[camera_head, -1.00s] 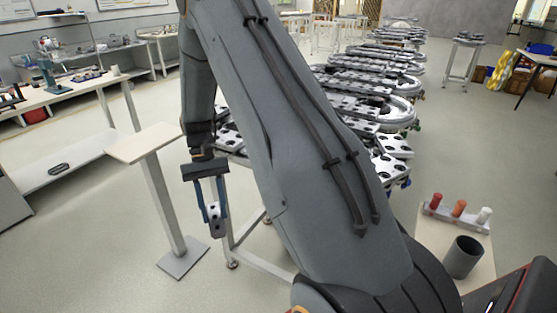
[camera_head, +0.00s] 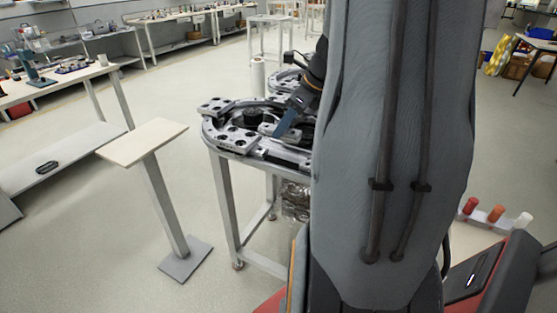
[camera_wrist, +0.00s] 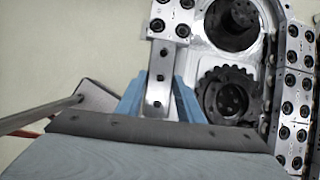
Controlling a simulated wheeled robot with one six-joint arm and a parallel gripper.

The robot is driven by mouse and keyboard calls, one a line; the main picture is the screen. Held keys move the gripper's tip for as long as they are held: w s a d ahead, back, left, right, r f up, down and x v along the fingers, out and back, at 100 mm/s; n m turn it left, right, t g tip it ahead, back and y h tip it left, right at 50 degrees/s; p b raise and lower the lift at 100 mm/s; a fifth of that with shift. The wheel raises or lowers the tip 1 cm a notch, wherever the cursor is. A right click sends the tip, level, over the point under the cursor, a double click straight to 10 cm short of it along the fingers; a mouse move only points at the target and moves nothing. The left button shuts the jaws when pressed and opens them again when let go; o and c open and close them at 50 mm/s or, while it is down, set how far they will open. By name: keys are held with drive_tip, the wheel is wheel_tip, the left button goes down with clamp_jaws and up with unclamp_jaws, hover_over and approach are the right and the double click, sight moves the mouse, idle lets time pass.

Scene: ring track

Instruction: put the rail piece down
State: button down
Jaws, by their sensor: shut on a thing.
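My gripper (camera_head: 288,122) is over the near end of the ring track (camera_head: 228,141), its blue fingers pointing down and left. In the wrist view, my gripper (camera_wrist: 159,100) is shut on the rail piece (camera_wrist: 161,72), a silver bar with dark holes lying lengthwise between the fingers. The bar's far end meets or overlaps a wider silver block with dark holes (camera_wrist: 172,14); whether they touch is unclear. In the head view, the rail piece is hard to tell from the track parts. My arm hides much of the track there.
A dark toothed gear (camera_wrist: 228,97) lies right of the held piece. A small pale stand (camera_head: 143,144) is left of the track. A workbench (camera_head: 60,82) runs along the left. Red, orange and white pegs (camera_head: 495,213) stand at the right. Floor is open between stand and track.

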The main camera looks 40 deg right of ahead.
sight(287, 141)
drive_tip(key=shift+d+f, duration=0.25)
drive_tip(key=shift+m, duration=0.3)
wheel_tip(287, 141, down, 5)
drive_tip(key=shift+s+d+r, duration=0.1)
drive_tip(key=shift+s+d, duration=0.05)
drive_tip(key=shift+f, duration=2.15)
drive_tip(key=c, duration=1.2)
unclamp_jaws()
drive_tip(key=shift+f, duration=0.1)
